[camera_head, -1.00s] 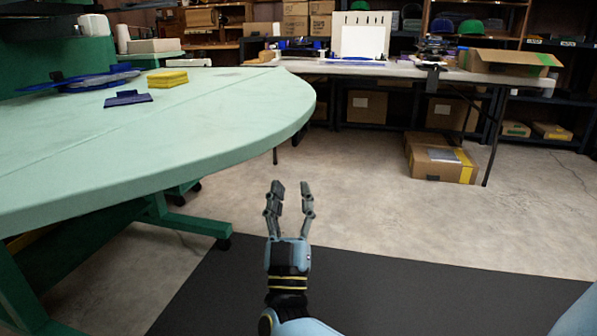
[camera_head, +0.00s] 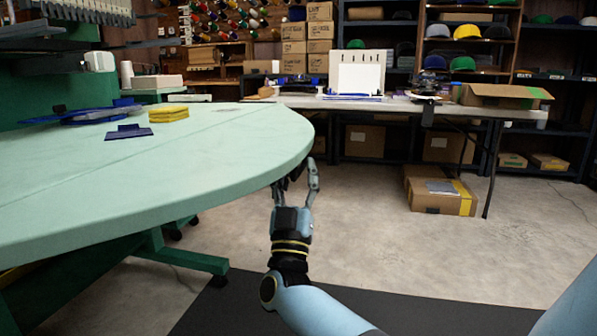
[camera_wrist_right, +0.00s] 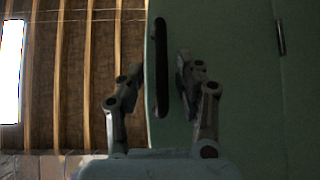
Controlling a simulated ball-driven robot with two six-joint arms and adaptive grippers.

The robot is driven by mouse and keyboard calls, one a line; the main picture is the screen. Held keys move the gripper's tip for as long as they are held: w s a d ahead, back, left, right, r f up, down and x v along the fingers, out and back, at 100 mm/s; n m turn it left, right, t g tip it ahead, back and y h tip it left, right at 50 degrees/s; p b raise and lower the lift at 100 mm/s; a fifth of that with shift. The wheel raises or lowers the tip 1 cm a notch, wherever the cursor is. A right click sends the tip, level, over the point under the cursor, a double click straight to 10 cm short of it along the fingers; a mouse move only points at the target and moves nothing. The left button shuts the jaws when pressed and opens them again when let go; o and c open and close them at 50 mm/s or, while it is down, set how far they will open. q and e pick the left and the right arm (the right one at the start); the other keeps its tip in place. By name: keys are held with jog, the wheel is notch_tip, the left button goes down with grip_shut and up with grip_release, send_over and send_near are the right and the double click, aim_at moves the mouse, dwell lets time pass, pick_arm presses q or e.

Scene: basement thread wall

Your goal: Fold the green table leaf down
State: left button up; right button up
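The green table leaf (camera_head: 215,165) is the rounded near part of the pale green table top, and it lies level. A seam runs across the top behind it. My right gripper (camera_head: 296,176) is at the leaf's right rim, just below it; one finger is partly hidden by the rim, the other stands outside it. In the right wrist view the gripper (camera_wrist_right: 160,66) is open, its fingers on either side of the leaf's edge. My left gripper is not in view.
Green table legs (camera_head: 185,257) stand below. A back table (camera_head: 390,104) and a cardboard box (camera_head: 440,196) are beyond.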

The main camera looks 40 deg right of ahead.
jog(key=shift+r, duration=0.1)
grip_shut()
dwell(0.4)
